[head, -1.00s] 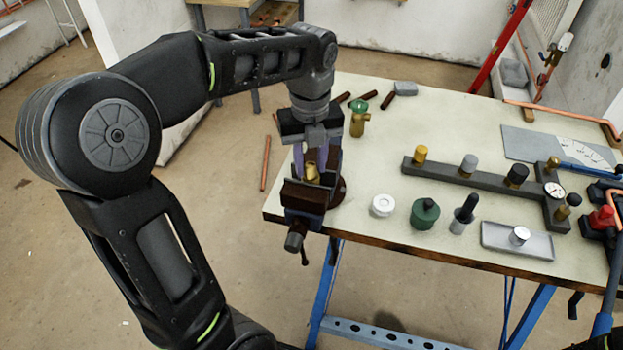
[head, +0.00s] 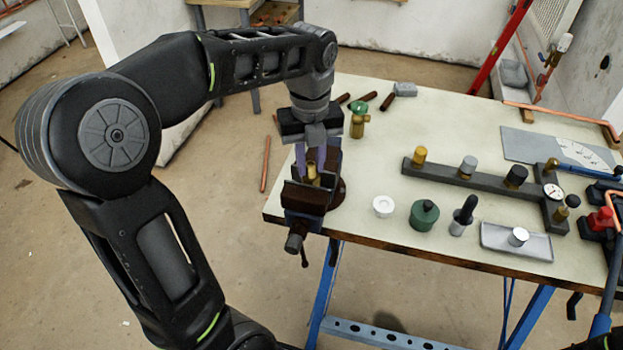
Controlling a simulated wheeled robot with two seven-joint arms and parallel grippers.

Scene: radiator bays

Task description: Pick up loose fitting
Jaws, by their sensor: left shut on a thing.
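A small brass fitting (head: 312,173) sits at the jaws of the dark bench vise (head: 305,197) on the table's front left corner. My left gripper (head: 312,168) comes down from above and is shut on this fitting. The fingers and vise jaws hide much of it, and I cannot tell whether it is clear of the vise. My right gripper is not in view.
A grey manifold bar (head: 462,178), a white ring (head: 383,206), a green pot (head: 424,214) and a metal tray (head: 490,240) fill the right.

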